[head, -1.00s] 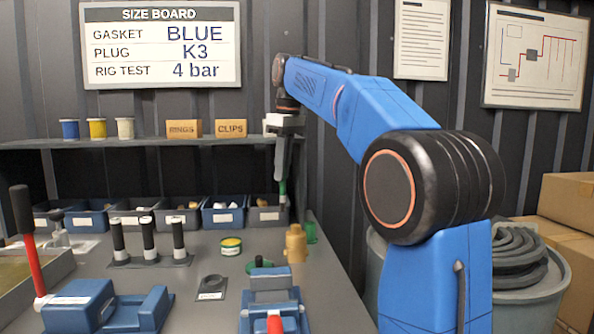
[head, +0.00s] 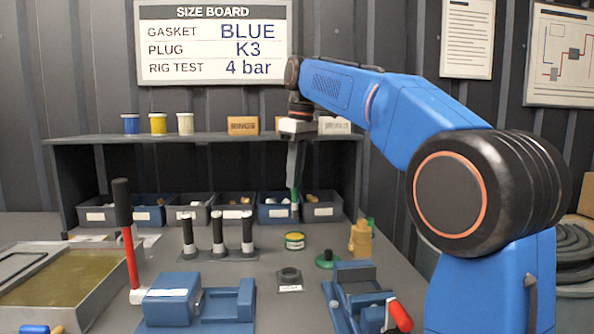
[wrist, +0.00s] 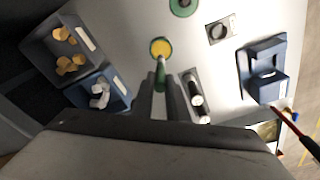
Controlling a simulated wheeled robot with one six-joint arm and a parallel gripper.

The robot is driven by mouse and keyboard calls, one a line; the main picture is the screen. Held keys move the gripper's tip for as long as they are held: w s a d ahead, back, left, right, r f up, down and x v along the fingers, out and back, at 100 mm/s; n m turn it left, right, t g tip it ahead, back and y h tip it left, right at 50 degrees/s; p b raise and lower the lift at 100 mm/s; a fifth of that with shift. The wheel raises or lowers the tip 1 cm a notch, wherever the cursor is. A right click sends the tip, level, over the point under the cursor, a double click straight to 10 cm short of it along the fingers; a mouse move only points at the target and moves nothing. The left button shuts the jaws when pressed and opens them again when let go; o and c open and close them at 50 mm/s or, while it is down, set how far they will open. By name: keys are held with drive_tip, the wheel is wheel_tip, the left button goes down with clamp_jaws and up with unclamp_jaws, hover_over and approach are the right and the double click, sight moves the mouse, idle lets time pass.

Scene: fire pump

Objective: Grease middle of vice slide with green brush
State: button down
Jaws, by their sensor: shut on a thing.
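My gripper (head: 294,180) is shut on the green brush (head: 295,197) and holds it pointing down above the bench. The brush also shows in the wrist view (wrist: 160,74), its end close to the yellow-topped tin (wrist: 160,47). In the head view the green and yellow tin (head: 294,241) is below the brush, with a gap between. The blue vice (head: 352,278) with a red handle (head: 400,315) is at the front right of the bench, well away from the brush. Its slide is hard to make out. Whether the bristles carry grease cannot be told.
Black-gripped posts (head: 217,240) are left of the tin. Bins (head: 275,213) line the back under a shelf (head: 205,137).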

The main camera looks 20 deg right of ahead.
sight(294, 192)
drive_tip(key=shift+f, duration=2.8)
idle(0.6)
drive_tip(key=shift+r, duration=3.55)
